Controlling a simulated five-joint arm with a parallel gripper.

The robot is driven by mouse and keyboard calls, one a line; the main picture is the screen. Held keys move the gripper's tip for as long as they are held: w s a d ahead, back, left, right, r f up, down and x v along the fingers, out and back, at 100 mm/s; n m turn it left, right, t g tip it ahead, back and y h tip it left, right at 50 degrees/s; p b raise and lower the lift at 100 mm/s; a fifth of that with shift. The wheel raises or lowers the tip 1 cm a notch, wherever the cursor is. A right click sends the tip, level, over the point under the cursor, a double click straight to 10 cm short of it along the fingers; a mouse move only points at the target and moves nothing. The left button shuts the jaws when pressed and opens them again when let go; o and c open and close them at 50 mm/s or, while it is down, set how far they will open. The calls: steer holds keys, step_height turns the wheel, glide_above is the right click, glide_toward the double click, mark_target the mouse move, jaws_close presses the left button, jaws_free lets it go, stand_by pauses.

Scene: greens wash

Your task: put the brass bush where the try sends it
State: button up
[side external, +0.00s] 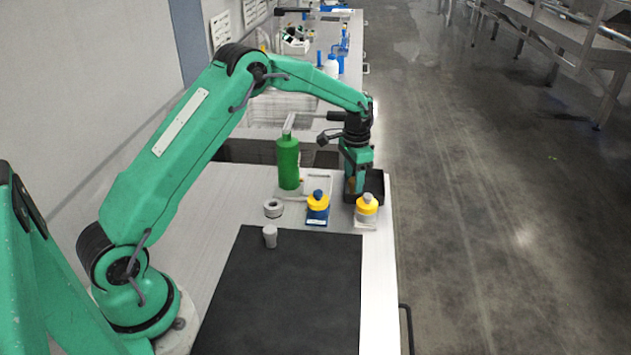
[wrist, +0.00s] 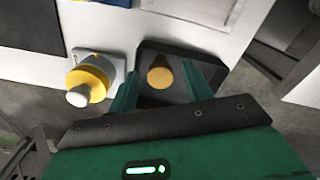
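The brass bush (wrist: 160,74) stands in a small black tray (wrist: 150,50), seen in the wrist view. My gripper (wrist: 160,70) is open, with a finger on each side of the bush and a gap showing between each finger and it. In the side view my gripper (side external: 357,190) points down at the black tray (side external: 378,186) near the table's right edge, hiding most of the bush.
A green bottle (side external: 288,163) and a pale tray (side external: 319,183) stand behind the pieces. A grey ring (side external: 273,208) lies left of them. A small grey cylinder (side external: 270,236) stands on the otherwise clear dark mat (side external: 290,290).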

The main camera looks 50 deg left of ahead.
mark_target(353, 181)
steer(key=shift+r, duration=0.15)
step_height(353, 181, up, 12)
stand_by(0.9)
steer(key=shift+r, duration=0.15)
stand_by(0.4)
steer(key=s+d+r+n+t, duration=0.1)
steer(key=s+d+r, duration=0.1)
steer(key=s+r, duration=0.5)
steer(key=s+d+r+n+t, duration=0.1)
steer(key=s+d+r+t, duration=0.15)
steer(key=s+r, duration=0.45)
steer(key=s+d+f+n+t, duration=0.1)
steer(key=s+f, duration=0.2)
steer(key=s, duration=0.7)
steer(key=s+d+f+t, duration=0.1)
steer(key=s+f, duration=0.1)
steer(key=s, duration=0.8)
steer(key=shift+s+d+f+n, duration=0.35)
steer(key=shift+f+n, duration=0.05)
